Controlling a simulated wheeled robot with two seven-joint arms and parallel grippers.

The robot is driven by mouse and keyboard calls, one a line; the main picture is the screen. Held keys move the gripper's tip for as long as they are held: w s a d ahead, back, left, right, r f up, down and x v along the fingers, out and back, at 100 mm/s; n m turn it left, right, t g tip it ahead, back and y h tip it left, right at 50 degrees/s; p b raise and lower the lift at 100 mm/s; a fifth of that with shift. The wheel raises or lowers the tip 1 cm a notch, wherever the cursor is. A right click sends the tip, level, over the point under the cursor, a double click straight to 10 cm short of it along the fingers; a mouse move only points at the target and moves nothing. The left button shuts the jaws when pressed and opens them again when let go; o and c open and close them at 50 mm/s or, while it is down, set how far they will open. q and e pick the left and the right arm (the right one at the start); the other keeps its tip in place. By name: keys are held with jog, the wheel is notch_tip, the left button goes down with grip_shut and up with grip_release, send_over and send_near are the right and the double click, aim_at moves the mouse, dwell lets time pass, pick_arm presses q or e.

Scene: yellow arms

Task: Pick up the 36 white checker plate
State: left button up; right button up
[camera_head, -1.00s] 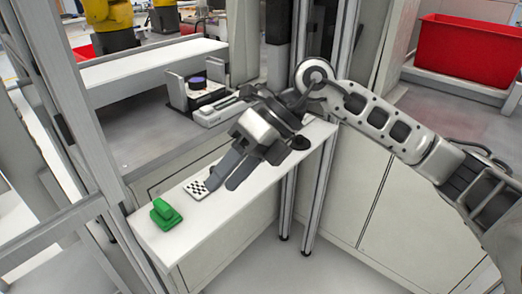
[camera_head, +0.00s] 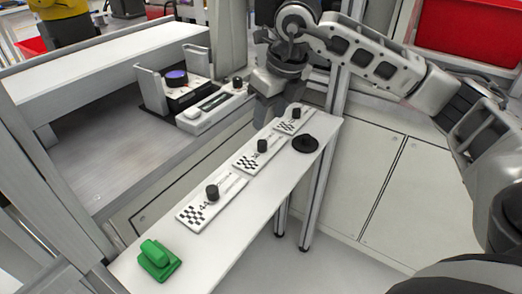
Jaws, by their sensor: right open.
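Three white checker plates with black knobs lie in a row on a narrow white shelf (camera_head: 225,236): a near plate (camera_head: 229,187), a middle plate (camera_head: 246,163) and a far plate (camera_head: 285,128). Their printed numbers are too small for me to read surely, so I cannot tell which is 36. My right gripper (camera_head: 268,116) is open, pointing down at the far end of the row, just left of the far plate. It holds no plate; its fingertips are partly hard to make out. My left gripper is not in view.
A green block (camera_head: 158,260) sits at the shelf's near end. A black disc (camera_head: 305,144) lies by the right edge near the far plate. A device with a purple-topped part (camera_head: 176,78) stands on the grey bench behind. A red bin (camera_head: 470,32) is at upper right.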

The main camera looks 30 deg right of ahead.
aim_at(262, 142)
jog(key=x, duration=0.8)
jog(key=shift+f, duration=0.1)
grip_shut()
